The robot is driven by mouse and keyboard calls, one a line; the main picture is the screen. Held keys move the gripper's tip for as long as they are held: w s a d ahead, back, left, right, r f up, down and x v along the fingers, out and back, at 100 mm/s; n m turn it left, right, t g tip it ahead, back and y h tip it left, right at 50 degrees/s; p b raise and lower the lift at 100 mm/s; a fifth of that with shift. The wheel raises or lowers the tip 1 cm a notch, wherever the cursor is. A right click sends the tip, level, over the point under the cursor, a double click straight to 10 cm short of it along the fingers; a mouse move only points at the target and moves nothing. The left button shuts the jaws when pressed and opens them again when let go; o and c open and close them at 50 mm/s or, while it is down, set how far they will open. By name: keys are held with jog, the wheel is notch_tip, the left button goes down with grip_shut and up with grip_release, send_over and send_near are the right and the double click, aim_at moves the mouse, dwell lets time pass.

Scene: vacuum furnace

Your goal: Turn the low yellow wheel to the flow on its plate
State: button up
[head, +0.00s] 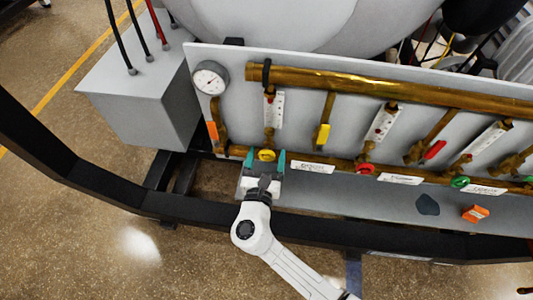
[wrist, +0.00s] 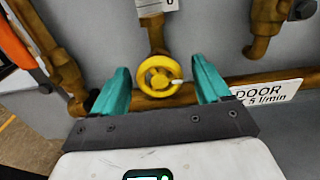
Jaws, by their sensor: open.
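The low yellow wheel (head: 266,155) sits on the brass pipework at the bottom of the leftmost white flow tube plate. In the wrist view the wheel (wrist: 158,76) shows as a round rim with spokes and a small white part at its right. My gripper (head: 264,161) is open, one teal finger on each side of the wheel. In the wrist view my gripper (wrist: 160,78) shows gaps between both fingers and the rim. A white plate (wrist: 268,91) to the right reads "DOOR" and "5 l/min"; its first digits are partly hidden by the right finger.
A flow scale (head: 273,110) stands above the wheel; its reading is too small to tell. A red wheel (head: 365,169) and a green wheel (head: 460,182) are further right. An orange handle (head: 212,131) is close on the left. A black frame rail (head: 330,231) runs below.

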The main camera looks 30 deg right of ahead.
jog(key=shift+w+d, duration=0.15)
jog(key=shift+w, duration=0.1)
jog(key=shift+c, duration=0.3)
jog(key=c, duration=0.9)
jog(key=shift+c, duration=0.2)
jog(key=shift+b, duration=0.3)
